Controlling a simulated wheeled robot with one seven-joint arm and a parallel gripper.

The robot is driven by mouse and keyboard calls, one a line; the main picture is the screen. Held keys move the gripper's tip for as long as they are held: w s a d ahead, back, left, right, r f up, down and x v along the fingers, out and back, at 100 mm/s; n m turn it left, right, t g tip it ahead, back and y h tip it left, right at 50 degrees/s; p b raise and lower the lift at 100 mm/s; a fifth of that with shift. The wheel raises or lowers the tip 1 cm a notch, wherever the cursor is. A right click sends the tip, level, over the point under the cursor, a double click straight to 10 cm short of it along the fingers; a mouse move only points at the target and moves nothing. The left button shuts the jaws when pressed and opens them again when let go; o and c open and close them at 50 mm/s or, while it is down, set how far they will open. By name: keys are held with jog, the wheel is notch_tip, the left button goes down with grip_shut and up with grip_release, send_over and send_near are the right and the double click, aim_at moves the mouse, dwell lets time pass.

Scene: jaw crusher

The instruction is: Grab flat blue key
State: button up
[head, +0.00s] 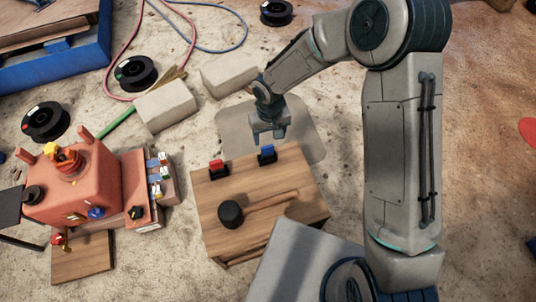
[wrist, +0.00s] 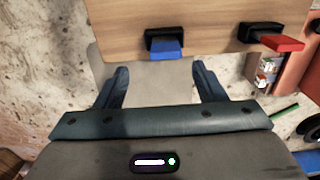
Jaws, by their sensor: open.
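The flat blue key (head: 266,152) sits in a black holder at the back edge of a wooden box top. It also shows in the wrist view (wrist: 167,51), a flat blue piece jutting from the black holder toward my gripper. My gripper (head: 269,134) is open and empty, just behind the key in the head view. In the wrist view its two fingers (wrist: 160,85) stand apart, with the key ahead of the gap between them and not touching either finger.
A red key (head: 216,167) sits in a similar holder to the left. The wooden box (head: 290,170) also bears a black knob (head: 230,214). An orange machine (head: 85,185) stands at left. Grey blocks (head: 165,107) lie behind. The ground right of the box is partly filled by my arm.

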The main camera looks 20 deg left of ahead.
aim_at(267, 146)
notch_tip(267, 146, down, 3)
jog(key=shift+r, duration=0.1)
jog(key=f+b, duration=0.1)
jog(key=f, duration=0.2)
jog(key=f+b, duration=0.1)
jog(key=f, duration=0.1)
jog(key=shift+s+a+f+b, duration=0.15)
jog(key=shift+s+a+b, duration=0.1)
jog(key=shift+s+b, duration=0.1)
jog(key=c, duration=1.2)
